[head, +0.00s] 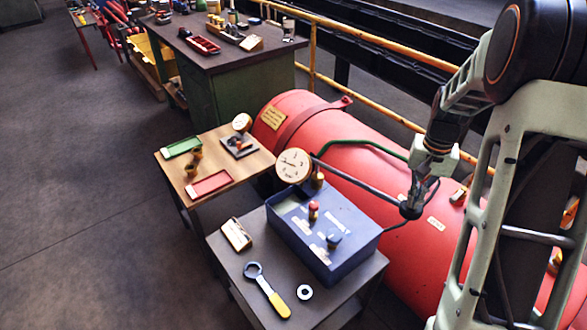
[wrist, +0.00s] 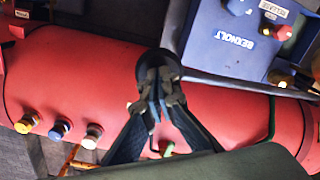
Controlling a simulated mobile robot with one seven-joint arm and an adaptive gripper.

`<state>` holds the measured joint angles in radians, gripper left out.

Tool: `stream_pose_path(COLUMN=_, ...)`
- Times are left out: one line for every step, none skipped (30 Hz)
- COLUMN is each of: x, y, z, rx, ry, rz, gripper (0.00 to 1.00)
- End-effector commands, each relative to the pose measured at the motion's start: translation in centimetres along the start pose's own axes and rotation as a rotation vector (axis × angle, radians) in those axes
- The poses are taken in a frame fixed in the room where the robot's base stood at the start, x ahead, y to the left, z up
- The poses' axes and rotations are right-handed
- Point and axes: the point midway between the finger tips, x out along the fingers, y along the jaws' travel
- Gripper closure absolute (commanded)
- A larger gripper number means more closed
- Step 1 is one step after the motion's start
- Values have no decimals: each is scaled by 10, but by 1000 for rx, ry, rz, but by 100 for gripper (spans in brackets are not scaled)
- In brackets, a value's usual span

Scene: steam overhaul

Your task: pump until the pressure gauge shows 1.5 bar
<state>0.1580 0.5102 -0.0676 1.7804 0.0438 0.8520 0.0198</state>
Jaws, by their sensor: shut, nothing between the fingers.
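The pressure gauge (head: 294,165) is a round cream dial above the back left corner of a blue pump box (head: 340,262). Its needle is too small to read surely. A long grey pump lever (head: 356,180) runs from beside the gauge out to the right. My gripper (head: 411,207) is at the lever's outer end, over the red tank. In the wrist view my gripper's fingers (wrist: 159,98) are closed together right at the lever's black rounded end (wrist: 158,64). They seem to touch it, but I cannot tell surely. The box (wrist: 232,40) also shows there, with a red knob (wrist: 283,33).
The red tank (head: 375,175) lies behind the box, with a yellow rail (head: 390,113) behind it. A yellow-handled wrench (head: 268,290) and a washer (head: 305,292) lie on the grey cart top (head: 230,268).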

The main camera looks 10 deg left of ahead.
Motion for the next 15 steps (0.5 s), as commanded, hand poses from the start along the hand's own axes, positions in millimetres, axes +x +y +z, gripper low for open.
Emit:
stream_pose_path(x=6, y=0, z=0, rx=0, ry=-1, rz=0, gripper=100)
stream_pose_path(x=10, y=0, z=0, rx=0, ry=-1, rz=0, gripper=100)
stream_pose_path(x=15, y=0, z=0, rx=0, ry=-1, rz=0, gripper=100)
stream_pose_path(x=19, y=0, z=0, rx=0, ry=-1, rz=0, gripper=100)
stream_pose_path(x=22, y=0, z=0, rx=0, ry=-1, rz=0, gripper=100)
stream_pose_path(x=27, y=-1, z=0, rx=0, ry=-1, rz=-1, gripper=100)
stream_pose_path(x=30, y=-1, z=0, rx=0, ry=-1, rz=-1, gripper=100)
stream_pose_path(x=34, y=-1, z=0, rx=-1, ry=-1, rz=-1, gripper=100)
stream_pose_path(x=38, y=-1, z=0, rx=-1, ry=-1, rz=-1, gripper=100)
stream_pose_path(x=42, y=-1, z=0, rx=-1, ry=-1, rz=-2, gripper=100)
stream_pose_path(x=45, y=-2, z=0, rx=-1, ry=-1, rz=-2, gripper=100)
stream_pose_path(x=50, y=-2, z=0, rx=-1, ry=-1, rz=-2, gripper=100)
stream_pose_path(x=53, y=-2, z=0, rx=-1, ry=0, rz=-2, gripper=100)
stream_pose_path(x=56, y=-2, z=0, rx=-1, ry=0, rz=-2, gripper=100)
stream_pose_path(x=60, y=-2, z=0, rx=-1, ry=1, rz=-2, gripper=100)
